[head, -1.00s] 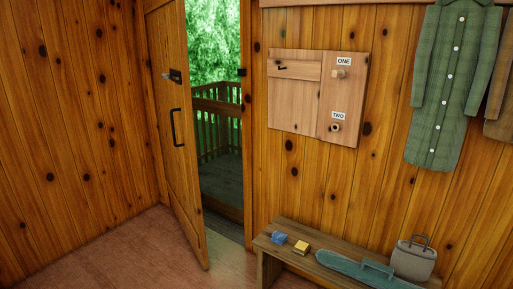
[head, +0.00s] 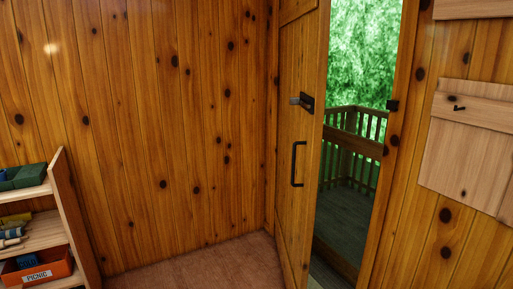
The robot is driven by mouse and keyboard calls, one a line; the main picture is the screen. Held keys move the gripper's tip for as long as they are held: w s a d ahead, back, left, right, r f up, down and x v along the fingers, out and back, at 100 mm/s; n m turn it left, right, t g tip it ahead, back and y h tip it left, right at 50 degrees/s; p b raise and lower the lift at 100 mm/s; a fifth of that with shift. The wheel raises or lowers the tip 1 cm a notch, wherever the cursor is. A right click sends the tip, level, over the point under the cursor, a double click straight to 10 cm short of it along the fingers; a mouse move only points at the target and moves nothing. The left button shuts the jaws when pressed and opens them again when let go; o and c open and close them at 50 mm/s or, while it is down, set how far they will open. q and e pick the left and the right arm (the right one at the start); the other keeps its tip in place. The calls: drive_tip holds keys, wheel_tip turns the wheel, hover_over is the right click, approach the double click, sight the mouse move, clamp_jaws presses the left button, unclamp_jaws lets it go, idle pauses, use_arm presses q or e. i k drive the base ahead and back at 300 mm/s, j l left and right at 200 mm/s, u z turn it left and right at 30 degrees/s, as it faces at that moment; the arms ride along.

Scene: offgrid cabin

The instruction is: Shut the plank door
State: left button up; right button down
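The plank door (head: 302,150) stands ajar in the head view, right of the middle, swung into the room. A black pull handle (head: 297,164) and a latch with a grey lever on a dark plate (head: 304,102) are on its room-side face. An open gap shows between the door's free edge and the frame on the right. A dark catch (head: 392,105) sits on the frame. Neither of my grippers is in view.
A shelf (head: 73,215) with a red box labelled PICNIC (head: 37,268) stands at the left. A wooden board (head: 466,150) hangs on the right wall. A railed porch (head: 350,205) lies beyond the gap. Reddish floor (head: 210,265) before the door looks clear.

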sight(305, 25)
drive_tip(key=i+j+u, duration=0.15)
drive_tip(key=i+u, duration=0.2)
drive_tip(key=i, duration=0.5)
drive_tip(key=i+j+z, duration=0.1)
drive_tip(key=i, duration=0.2)
drive_tip(key=i+j, duration=0.25)
drive_tip(key=i+z, duration=0.05)
drive_tip(key=i, duration=0.05)
